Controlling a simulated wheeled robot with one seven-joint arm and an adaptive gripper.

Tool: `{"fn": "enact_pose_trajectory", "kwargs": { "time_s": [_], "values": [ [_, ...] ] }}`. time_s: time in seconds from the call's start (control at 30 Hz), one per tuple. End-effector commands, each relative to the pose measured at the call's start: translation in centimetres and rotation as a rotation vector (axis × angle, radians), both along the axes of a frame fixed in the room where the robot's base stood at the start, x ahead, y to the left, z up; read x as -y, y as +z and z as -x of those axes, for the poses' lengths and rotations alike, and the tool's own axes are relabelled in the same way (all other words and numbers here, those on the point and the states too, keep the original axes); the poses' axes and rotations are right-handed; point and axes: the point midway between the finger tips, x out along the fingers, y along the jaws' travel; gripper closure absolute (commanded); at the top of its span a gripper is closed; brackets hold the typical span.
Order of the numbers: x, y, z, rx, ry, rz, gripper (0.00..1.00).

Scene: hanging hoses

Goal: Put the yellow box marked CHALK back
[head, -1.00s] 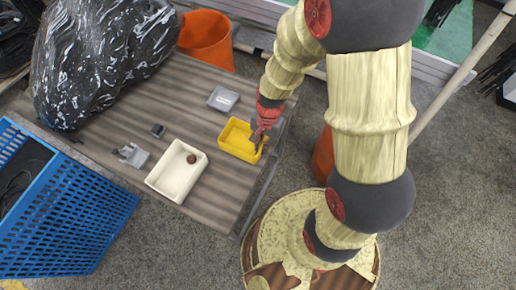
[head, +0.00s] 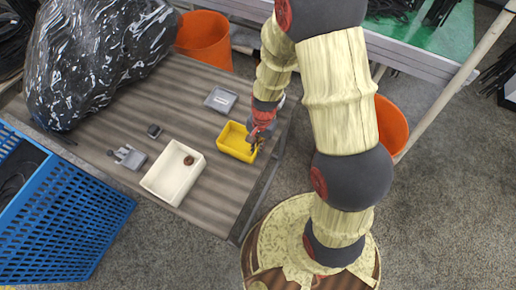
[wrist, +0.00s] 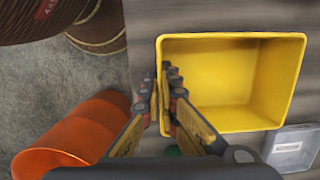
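The yellow box (head: 236,142) is an open, empty tub near the right edge of the table in the head view. It fills the right of the wrist view (wrist: 235,85). I cannot read any marking on it. My gripper (head: 257,142) is at its right wall in the head view. In the wrist view the two fingertips (wrist: 160,95) lie close together on either side of the box's left wall and look shut on it. I cannot tell whether the box is raised off the table.
On the striped table (head: 205,205) are a white tub (head: 160,183) with a brown round item, a grey tray (head: 220,99), a small dark item (head: 153,131) and a grey part (head: 128,157). A black bag (head: 95,60), blue crate (head: 60,225) and orange bins (head: 205,35) (head: 391,125) stand around.

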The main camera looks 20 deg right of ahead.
Motion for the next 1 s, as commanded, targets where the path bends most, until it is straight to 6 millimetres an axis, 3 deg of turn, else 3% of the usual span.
{"fn": "enact_pose_trajectory", "kwargs": {
  "time_s": [0.1, 0.5, 0.8, 1.0],
  "values": [
    [0.0, -0.3, 0.0, 0.000, 0.000, 0.000, 1.00],
    [0.0, -0.3, 0.0, -0.001, 0.000, 0.000, 0.77],
    [0.0, -0.1, 0.0, -0.001, 0.000, -0.001, 0.77],
    [0.2, 2.4, -0.3, 0.003, 0.000, 0.000, 0.77]
  ]
}}
